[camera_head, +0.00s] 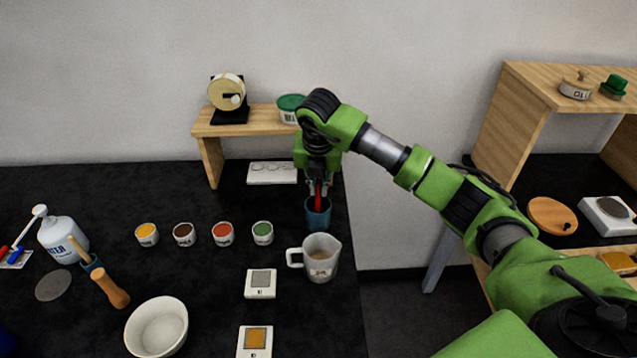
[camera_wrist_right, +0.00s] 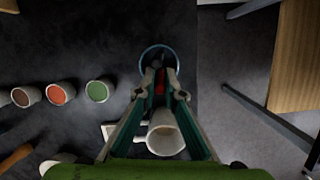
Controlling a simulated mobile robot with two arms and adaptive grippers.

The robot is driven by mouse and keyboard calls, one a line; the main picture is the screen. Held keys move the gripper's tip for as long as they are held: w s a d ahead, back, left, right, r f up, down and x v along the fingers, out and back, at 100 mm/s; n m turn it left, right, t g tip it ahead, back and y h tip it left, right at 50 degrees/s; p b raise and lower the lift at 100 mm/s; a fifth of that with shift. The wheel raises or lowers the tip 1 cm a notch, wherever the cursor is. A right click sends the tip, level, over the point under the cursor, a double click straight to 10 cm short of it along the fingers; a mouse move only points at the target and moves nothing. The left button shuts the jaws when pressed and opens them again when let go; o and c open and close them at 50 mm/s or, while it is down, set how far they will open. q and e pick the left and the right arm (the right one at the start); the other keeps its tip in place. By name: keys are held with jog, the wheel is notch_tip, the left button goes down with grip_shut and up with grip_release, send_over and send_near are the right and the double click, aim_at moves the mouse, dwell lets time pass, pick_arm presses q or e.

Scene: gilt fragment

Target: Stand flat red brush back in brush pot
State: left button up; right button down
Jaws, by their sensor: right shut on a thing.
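The flat red brush (camera_head: 318,195) is held upright in my right gripper (camera_head: 318,182), and its red part shows between the fingers. The blue brush pot (camera_head: 318,217) stands on the dark table directly below the gripper. The brush's lower part is at or inside the pot's mouth; how deep it sits is hidden. In the right wrist view, the fingers (camera_wrist_right: 160,90) close around the red brush (camera_wrist_right: 161,84), over the round rim of the pot (camera_wrist_right: 144,60). My left gripper is not in view.
A measuring jug (camera_head: 320,262) stands just in front of the pot. Several paint tubs, including a green one (camera_head: 263,233), stand left of it. A wooden shelf (camera_head: 250,121) is behind. The table's right edge is close to the pot.

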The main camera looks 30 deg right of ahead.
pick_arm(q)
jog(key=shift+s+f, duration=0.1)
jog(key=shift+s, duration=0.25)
pick_arm(e)
jog(key=c, duration=2.5)
grip_release()
jog(key=shift+f, duration=0.15)
jog(key=shift+c, duration=0.2)
jog(key=o, duration=0.4)
